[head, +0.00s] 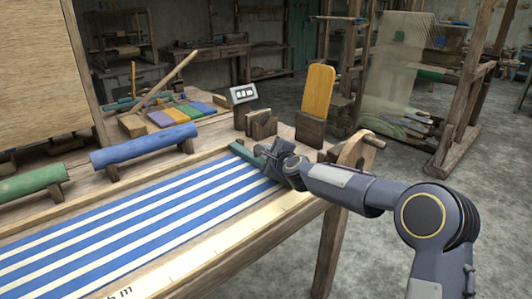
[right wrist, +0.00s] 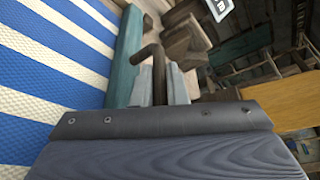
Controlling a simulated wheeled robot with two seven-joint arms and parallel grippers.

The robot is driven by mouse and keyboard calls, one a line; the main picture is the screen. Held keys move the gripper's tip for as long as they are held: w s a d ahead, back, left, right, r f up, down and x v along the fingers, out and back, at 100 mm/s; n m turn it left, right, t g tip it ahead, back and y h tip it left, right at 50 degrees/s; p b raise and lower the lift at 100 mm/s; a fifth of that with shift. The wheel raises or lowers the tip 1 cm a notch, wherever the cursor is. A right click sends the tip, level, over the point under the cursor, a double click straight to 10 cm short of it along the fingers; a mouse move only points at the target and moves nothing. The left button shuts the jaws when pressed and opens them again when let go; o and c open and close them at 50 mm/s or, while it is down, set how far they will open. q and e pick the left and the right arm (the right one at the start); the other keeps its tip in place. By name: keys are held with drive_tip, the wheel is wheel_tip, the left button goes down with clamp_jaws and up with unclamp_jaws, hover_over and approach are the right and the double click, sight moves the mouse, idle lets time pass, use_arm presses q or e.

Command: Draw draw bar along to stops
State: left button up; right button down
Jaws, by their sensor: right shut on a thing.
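The draw bar (head: 240,150) is a teal bar across the far right end of the blue-and-white striped cloth (head: 150,222). It also shows in the right wrist view (right wrist: 124,58), running along the cloth's edge, with a dark bent handle (right wrist: 148,53) beside it. My right gripper (head: 268,158) is at the bar's near part, low over the bench. In the right wrist view its two grey fingers (right wrist: 161,86) are shut on the dark handle. Part of the bar is hidden behind the gripper in the head view. I cannot make out the stops. My left gripper is in neither view.
A blue roll (head: 145,146) and a green roll (head: 30,184) lie on supports along the cloth's far side. Wooden blocks (head: 261,126) and an upright orange paddle (head: 318,90) stand behind the gripper. A rounded wooden bracket (head: 352,150) is at the bench's right end.

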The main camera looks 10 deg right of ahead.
drive_tip(key=shift+w+d+r, duration=0.1)
drive_tip(key=shift+w+d, duration=0.05)
drive_tip(key=shift+d, duration=0.15)
drive_tip(key=c, duration=1.5)
unclamp_jaws()
drive_tip(key=shift+o, duration=0.2)
drive_tip(key=b+v, duration=0.1)
drive_tip(key=v, duration=0.6)
drive_tip(key=shift+s, duration=0.35)
drive_tip(key=shift+d, duration=0.1)
